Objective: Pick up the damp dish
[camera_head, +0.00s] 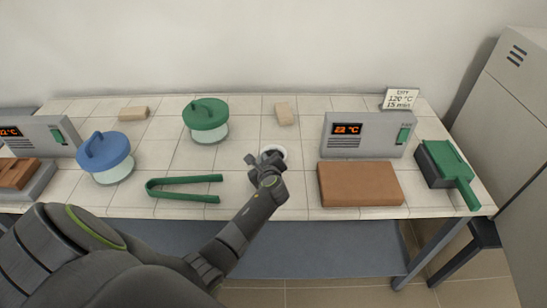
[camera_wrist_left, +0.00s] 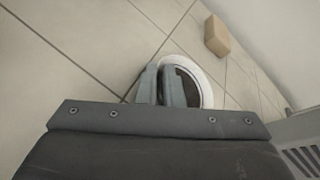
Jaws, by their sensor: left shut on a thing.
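The dish (camera_head: 280,151) is a small round white one on the tiled bench top, left of the right-hand furnace. In the left wrist view the white rim of the dish (camera_wrist_left: 207,88) shows, with dark contents inside. My left gripper (camera_head: 265,163) reaches in from the front and is shut on the near-left side of the dish. In the left wrist view the left gripper's fingers (camera_wrist_left: 171,85) are close together at the rim, one inside. The fingers hide part of the dish. I cannot tell whether it is lifted off the tiles. My right gripper is not in view.
A furnace (camera_head: 366,142) with a brown block (camera_head: 360,185) in front stands right of the dish. Green tongs (camera_head: 185,181), green-lidded (camera_head: 206,115) and blue-lidded (camera_head: 105,157) jars lie left. A tan block (camera_head: 285,114) is behind.

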